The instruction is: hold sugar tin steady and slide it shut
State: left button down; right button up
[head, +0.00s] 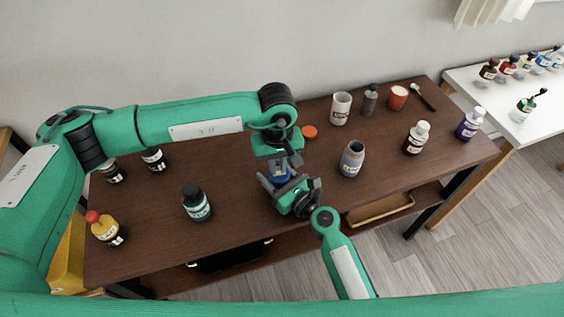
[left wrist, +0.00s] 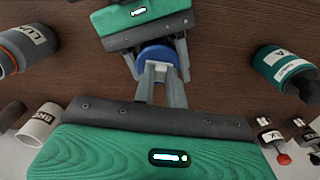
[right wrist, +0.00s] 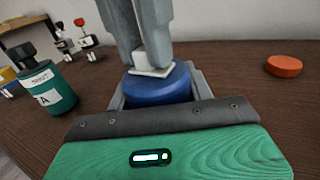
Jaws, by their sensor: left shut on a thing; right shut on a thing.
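The sugar tin shows as a small round blue body (head: 281,178) on the dark table, mostly hidden between my two grippers in the head view. In the right wrist view the blue tin (right wrist: 157,90) stands upright with a pale block-like piece (right wrist: 152,70) on its top. My right gripper (right wrist: 158,98) has its fingers on both sides of the blue body, shut on it. My left gripper (left wrist: 160,70) comes down from above, its fingers shut on the pale top piece. The blue rim also shows in the left wrist view (left wrist: 158,53). Whether the top sits fully closed is not clear.
An orange disc (head: 309,131) lies just behind. Several bottles, a white cup (head: 341,108) and a red cup (head: 397,97) stand farther off.

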pick_arm(q)
jog(key=shift+a, duration=0.35)
jog(key=c, duration=1.4)
grip_release()
jog(key=shift+d+r, duration=0.1)
jog(key=shift+r, duration=0.05)
notch_tip(320, 180, up, 12)
pick_arm(e)
jog(key=o, duration=1.1)
